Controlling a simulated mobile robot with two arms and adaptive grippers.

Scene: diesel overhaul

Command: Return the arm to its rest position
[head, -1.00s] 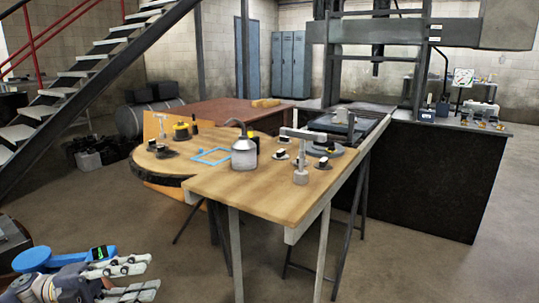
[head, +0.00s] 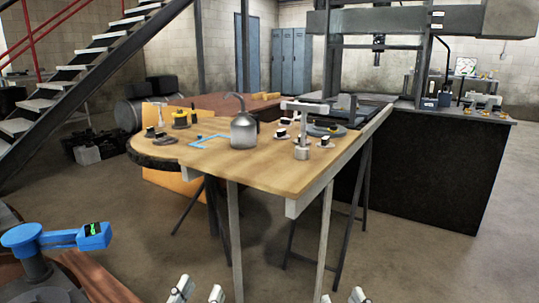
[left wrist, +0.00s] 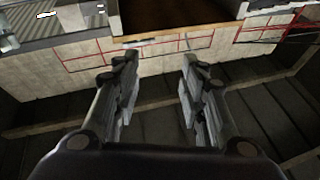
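My left gripper (head: 199,288) shows only as two light grey fingertips at the bottom edge of the head view. They are apart with nothing between them. In the left wrist view the same gripper (left wrist: 158,90) has both fingers spread and the gap is empty. My right gripper (head: 342,296) shows as two spread fingertips at the bottom edge, right of the left one; nothing shows between them. Both grippers appear in front of the wooden workbench (head: 262,176), apart from it. Most of both arms is hidden below the frame.
A blue tool with a green display (head: 60,237) is at the lower left. A dark cabinet (head: 430,170) stands right. The floor around the bench legs looks clear.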

